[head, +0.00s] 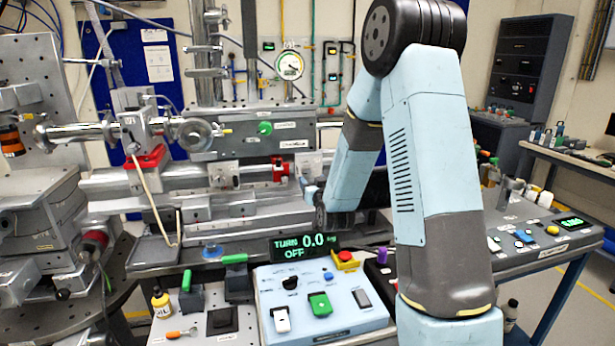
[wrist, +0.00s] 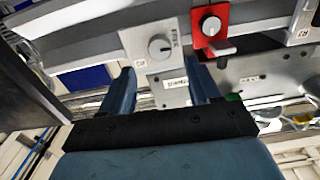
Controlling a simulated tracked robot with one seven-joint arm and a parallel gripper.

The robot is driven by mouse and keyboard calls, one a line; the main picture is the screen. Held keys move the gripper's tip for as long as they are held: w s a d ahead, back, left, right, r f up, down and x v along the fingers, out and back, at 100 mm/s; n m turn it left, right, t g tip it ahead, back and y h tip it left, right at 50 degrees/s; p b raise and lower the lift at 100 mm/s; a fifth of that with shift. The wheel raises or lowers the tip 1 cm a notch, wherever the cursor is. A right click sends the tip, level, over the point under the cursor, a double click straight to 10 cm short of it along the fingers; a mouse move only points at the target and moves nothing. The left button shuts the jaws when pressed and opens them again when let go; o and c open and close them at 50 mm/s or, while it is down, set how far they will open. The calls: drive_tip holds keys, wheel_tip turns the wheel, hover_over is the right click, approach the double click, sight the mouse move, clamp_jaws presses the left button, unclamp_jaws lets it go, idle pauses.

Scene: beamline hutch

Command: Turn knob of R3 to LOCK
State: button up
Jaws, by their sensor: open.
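Three small knob units show in the wrist view. A grey plate with a round grey knob (wrist: 160,47) is in the middle, a red plate with a grey knob (wrist: 211,26) is to its right, and another light plate (wrist: 302,33) is cut off at the right edge. Their small labels are too blurred to tell which is R3. My gripper (wrist: 162,72) is open and empty, its two blue fingers apart below the middle knob. In the head view the red unit (head: 279,169) is on the rail, left of my arm, which hides part of the gripper.
A display (head: 304,245) reads TURN 0.0 OFF. Below it is a control box (head: 345,322) with switches and buttons. A pressure gauge (head: 289,66) hangs behind the rail. A side bench (head: 530,238) stands at the right. Metal stages crowd the left.

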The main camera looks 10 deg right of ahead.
sight(307, 173)
drive_tip(key=shift+w, duration=3.05)
drive_tip(key=shift+c, duration=0.3)
